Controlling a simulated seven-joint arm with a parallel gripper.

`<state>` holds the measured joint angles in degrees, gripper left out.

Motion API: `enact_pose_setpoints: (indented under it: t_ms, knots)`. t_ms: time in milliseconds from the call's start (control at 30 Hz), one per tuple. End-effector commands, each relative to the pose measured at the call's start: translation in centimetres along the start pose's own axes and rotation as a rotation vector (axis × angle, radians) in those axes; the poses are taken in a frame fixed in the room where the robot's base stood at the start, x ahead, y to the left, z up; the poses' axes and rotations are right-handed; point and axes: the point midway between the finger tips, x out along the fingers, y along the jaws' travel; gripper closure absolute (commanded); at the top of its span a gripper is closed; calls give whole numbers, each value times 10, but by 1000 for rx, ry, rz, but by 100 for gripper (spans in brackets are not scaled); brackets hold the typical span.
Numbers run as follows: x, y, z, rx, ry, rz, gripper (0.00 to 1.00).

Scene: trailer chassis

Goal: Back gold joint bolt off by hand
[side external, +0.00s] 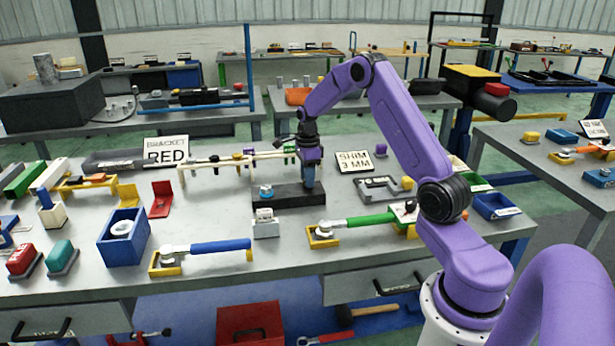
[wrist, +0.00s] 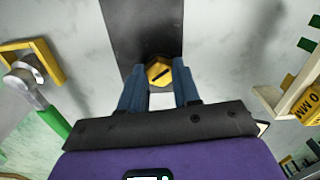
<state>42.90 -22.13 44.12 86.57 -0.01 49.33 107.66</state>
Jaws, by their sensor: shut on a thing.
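The gold joint bolt (wrist: 158,72) shows in the wrist view as a yellow hex head with a dark slot. It sits at the near end of a dark plate (wrist: 141,25). My gripper (wrist: 160,92) has its two blue fingers on either side of the head and is shut on it. In the side view my gripper (side external: 310,184) points straight down at the right end of the dark block (side external: 287,198), and the bolt is hidden there by the fingers. A blue-topped fitting (side external: 266,191) stands on the block's left part.
A green-handled wrench (side external: 362,219) lies to the right in front, a blue-handled wrench (side external: 220,246) to the left in front. A small grey block (side external: 265,228) stands just before the dark block. A cream rack (side external: 225,161) and a SHIM 3 MM sign (side external: 355,162) stand behind.

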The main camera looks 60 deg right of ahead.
Motion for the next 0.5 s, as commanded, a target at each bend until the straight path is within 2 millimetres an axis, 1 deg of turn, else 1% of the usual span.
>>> enact_pose_setpoints:
  t_ms: [500]
  knots:
    - [0,1,1,-460,-1,-1,99]
